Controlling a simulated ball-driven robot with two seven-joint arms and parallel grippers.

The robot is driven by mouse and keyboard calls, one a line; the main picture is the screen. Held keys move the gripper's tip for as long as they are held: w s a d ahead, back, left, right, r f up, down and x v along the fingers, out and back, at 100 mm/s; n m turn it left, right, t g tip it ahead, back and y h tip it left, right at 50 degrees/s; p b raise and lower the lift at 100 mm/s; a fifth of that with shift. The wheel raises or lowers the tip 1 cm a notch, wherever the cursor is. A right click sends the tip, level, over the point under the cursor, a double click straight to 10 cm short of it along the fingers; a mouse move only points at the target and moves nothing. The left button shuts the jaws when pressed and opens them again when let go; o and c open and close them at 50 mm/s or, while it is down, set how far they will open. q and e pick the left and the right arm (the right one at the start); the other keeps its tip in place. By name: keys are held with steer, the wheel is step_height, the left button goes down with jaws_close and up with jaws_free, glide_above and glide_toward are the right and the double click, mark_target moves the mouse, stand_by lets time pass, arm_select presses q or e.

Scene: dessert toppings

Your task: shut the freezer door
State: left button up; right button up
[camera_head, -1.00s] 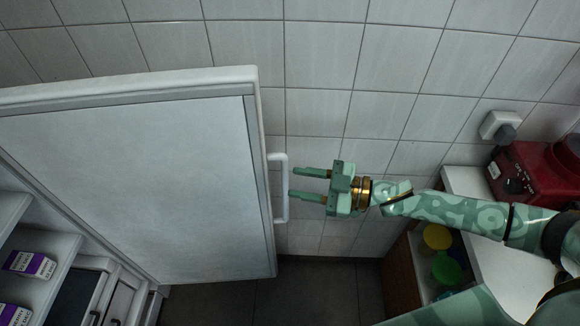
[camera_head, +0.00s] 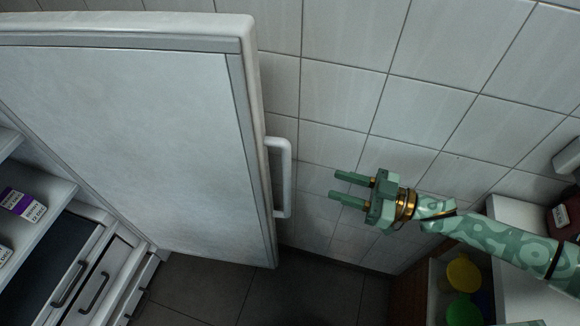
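The white freezer door (camera_head: 130,130) stands wide open in the left half of the head view, its inner face toward me. Its white bar handle (camera_head: 284,178) is on the outer side near the free edge. My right gripper (camera_head: 334,184) is to the right of the handle, its two green fingers spread and pointing left toward it. There is a gap between the fingertips and the handle, and nothing is between the fingers. My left gripper is not in the view.
Inside the freezer at left are a shelf with purple-and-white boxes (camera_head: 22,205) and drawers with dark handles (camera_head: 94,291). A tiled wall (camera_head: 430,110) stands behind. At lower right, a cabinet holds yellow (camera_head: 463,273) and green round items. A red appliance (camera_head: 566,216) sits at the right edge.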

mark_target(287, 170)
steer(key=b+x, duration=0.1)
steer(key=x, duration=1.2)
steer(key=shift+w, duration=0.15)
jaws_close()
